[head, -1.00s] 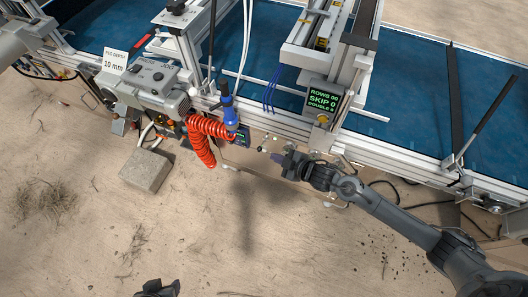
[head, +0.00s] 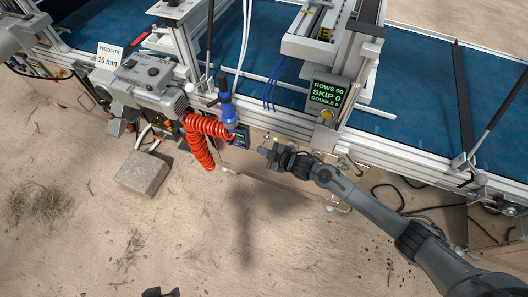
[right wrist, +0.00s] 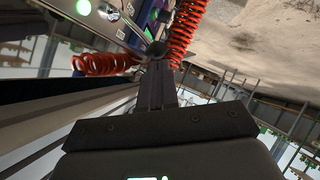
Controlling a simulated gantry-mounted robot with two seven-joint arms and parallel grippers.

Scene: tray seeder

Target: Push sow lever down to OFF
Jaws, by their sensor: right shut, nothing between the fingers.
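In the right wrist view, a lever with a black ball knob (right wrist: 157,48) and a thin metal rod sticks out from a panel (right wrist: 125,22); I take it for the sow lever. My right gripper (right wrist: 157,68) is shut and empty, its fingertips right at the knob. Whether they touch it I cannot tell. In the head view the right gripper (head: 268,153) is at the front of the machine, right of the blue-handled tool, and the lever is too small to make out. A dark part at the bottom edge, probably my left gripper (head: 160,293), is mostly cut off.
A coiled red hose (head: 200,140) hangs left of the right gripper, below a blue handle (head: 226,100). A green display (head: 327,93) reads ROWS, SKIP 0, DOUBLE. A stone block (head: 142,173) lies on sandy ground. The ground in front is mostly clear.

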